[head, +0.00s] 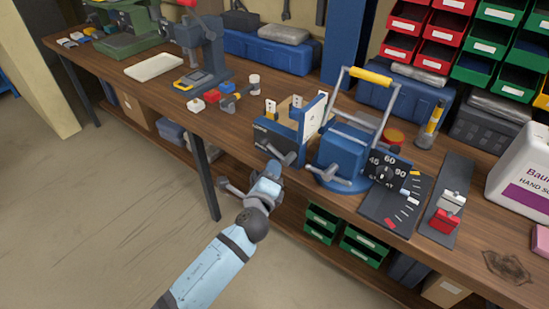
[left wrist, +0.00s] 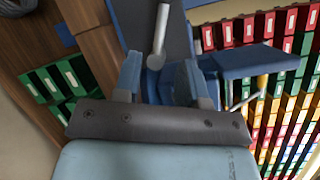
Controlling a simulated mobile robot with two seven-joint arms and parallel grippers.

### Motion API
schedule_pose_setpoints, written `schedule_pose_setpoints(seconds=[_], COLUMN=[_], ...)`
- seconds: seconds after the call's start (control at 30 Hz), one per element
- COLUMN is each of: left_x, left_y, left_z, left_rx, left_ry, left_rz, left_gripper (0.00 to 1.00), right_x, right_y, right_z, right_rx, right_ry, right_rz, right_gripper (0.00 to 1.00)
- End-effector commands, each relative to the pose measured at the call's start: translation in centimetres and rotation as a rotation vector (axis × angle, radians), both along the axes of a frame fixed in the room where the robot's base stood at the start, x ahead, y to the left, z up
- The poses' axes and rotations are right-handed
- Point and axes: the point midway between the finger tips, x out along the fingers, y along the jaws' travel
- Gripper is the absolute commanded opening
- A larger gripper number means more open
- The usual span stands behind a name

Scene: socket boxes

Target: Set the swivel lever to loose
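A blue bench device (head: 343,152) stands at the bench's front edge, with a grey lever (head: 325,173) low on its front. Another grey lever (head: 281,153) is on the dark box-shaped fixture just left of it. No label shows which is the swivel lever. My left gripper (head: 272,171) is just in front of the left lever, beyond the bench edge. In the left wrist view, its two blue fingers (left wrist: 160,80) are apart, with a grey round-ended lever (left wrist: 158,38) in line with the gap. Whether they touch it cannot be told. My right gripper is out of view.
A black dial (head: 386,171) marked 45, 60 and 90 and a dark plate with coloured marks (head: 390,211) are right of the blue device. A yellow-gripped frame (head: 371,76) rises above it. Green bins (head: 362,246) sit below. The floor at left is clear.

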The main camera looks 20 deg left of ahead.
Motion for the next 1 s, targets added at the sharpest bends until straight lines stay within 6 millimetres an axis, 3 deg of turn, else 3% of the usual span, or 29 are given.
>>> schedule_pose_setpoints(seconds=[0.1,0.33,1.0], left_x=[-2.7,-5.5,-6.3], left_y=[-0.2,-0.4,-0.3], left_z=[-0.1,0.0,-0.5], left_rx=[-0.001,0.000,-0.040], left_ry=[0.001,0.000,0.015], left_rz=[0.000,-0.001,-0.002], left_gripper=[0.38,0.38,0.38], right_x=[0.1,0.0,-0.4], right_y=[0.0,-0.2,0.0], right_z=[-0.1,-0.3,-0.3], right_rx=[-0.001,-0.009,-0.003], right_ry=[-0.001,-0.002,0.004], right_rz=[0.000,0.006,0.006], right_gripper=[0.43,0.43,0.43])
